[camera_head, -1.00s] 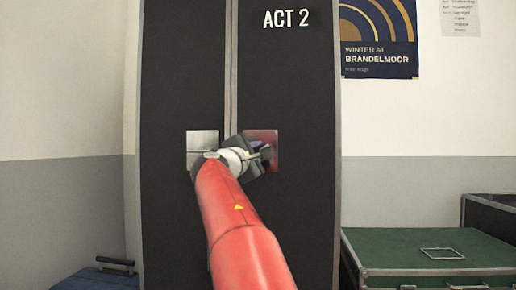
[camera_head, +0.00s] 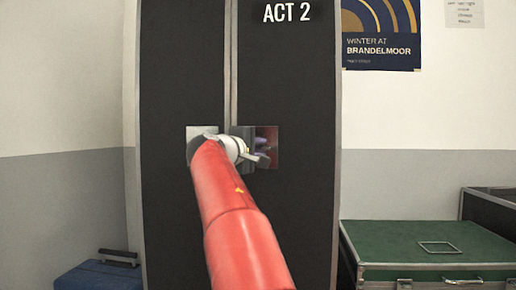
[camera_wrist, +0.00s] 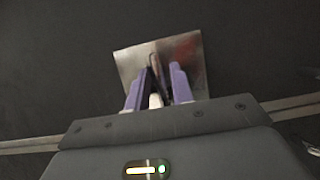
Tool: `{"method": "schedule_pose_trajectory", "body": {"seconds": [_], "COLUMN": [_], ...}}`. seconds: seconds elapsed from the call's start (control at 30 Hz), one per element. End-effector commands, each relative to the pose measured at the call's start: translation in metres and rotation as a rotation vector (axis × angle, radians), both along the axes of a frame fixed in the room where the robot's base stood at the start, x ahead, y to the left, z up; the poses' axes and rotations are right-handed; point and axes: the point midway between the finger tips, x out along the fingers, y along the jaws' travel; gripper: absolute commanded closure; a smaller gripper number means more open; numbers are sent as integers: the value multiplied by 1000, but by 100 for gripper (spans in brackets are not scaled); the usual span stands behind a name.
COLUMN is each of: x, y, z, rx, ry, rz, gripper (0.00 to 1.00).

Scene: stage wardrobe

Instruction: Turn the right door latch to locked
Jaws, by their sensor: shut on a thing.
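The right door (camera_head: 290,100) of the tall black case carries a square metal latch plate (camera_head: 270,133) with a reddish patch. It also shows in the wrist view (camera_wrist: 128,62), slanted. My gripper (camera_head: 261,146) is at this plate. In the wrist view, its two purple fingers (camera_wrist: 157,90) are shut on the latch handle (camera_wrist: 154,66), a narrow bar standing between them. In the head view the handle is mostly hidden by my gripper, so its exact angle is unclear there.
The left door (camera_head: 180,80) has a plain silver plate (camera_head: 201,131), partly behind my arm. A green-topped case (camera_head: 400,241) stands at the right and a blue case (camera_head: 95,276) at lower left. A poster (camera_head: 382,35) hangs on the wall.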

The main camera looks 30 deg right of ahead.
Motion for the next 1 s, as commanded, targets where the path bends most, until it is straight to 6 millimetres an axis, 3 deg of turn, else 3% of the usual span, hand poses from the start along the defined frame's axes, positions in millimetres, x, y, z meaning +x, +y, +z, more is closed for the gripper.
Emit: {"method": "schedule_pose_trajectory", "body": {"seconds": [0.3,0.33,0.4,0.73,1.0], "x": [0,0,0,-2,-26], "y": [-1,-1,-1,4,40], "z": [-1,-1,-1,-1,-2], "rx": [2,2,1,0,1], "ry": [1,1,1,0,0], "rz": [-2,-2,-2,1,4], "gripper": [99,75,67,67,67]}}
